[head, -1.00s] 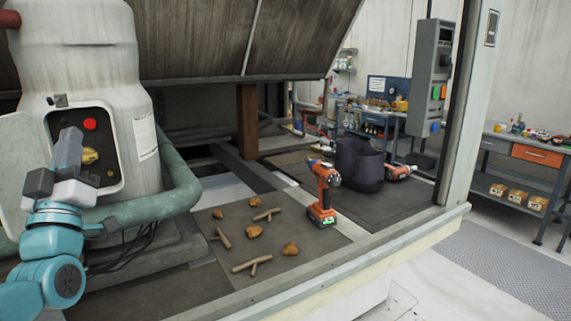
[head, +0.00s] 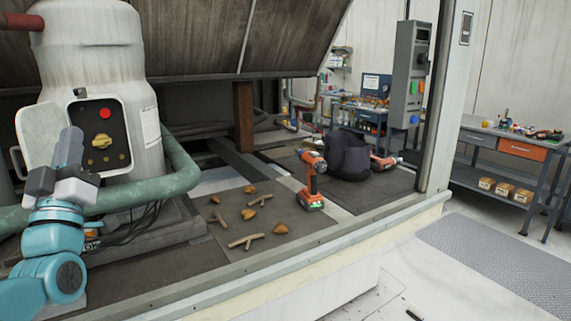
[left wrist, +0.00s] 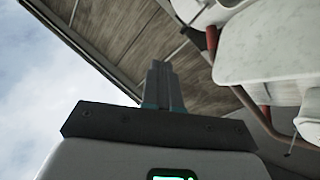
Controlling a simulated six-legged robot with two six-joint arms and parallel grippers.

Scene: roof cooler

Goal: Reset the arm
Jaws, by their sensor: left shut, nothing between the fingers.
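My left gripper (head: 70,148) is raised at the left of the head view, fingers pointing up, shut and empty. It shows in front of the white cooler tank (head: 88,58) and the open panel door (head: 42,135). The control panel (head: 104,135), with a red button and a yellow knob, is uncovered to the right of the gripper. In the left wrist view my left gripper's closed fingers (left wrist: 162,88) point up towards the grimy slanted cover (left wrist: 125,38), with nothing between them. My right gripper is not in view.
An orange drill (head: 311,182) stands upright on the deck, near several sticks and brown lumps (head: 252,213). A dark bag (head: 347,155) sits behind it. A green pipe (head: 180,165) curves around the tank.

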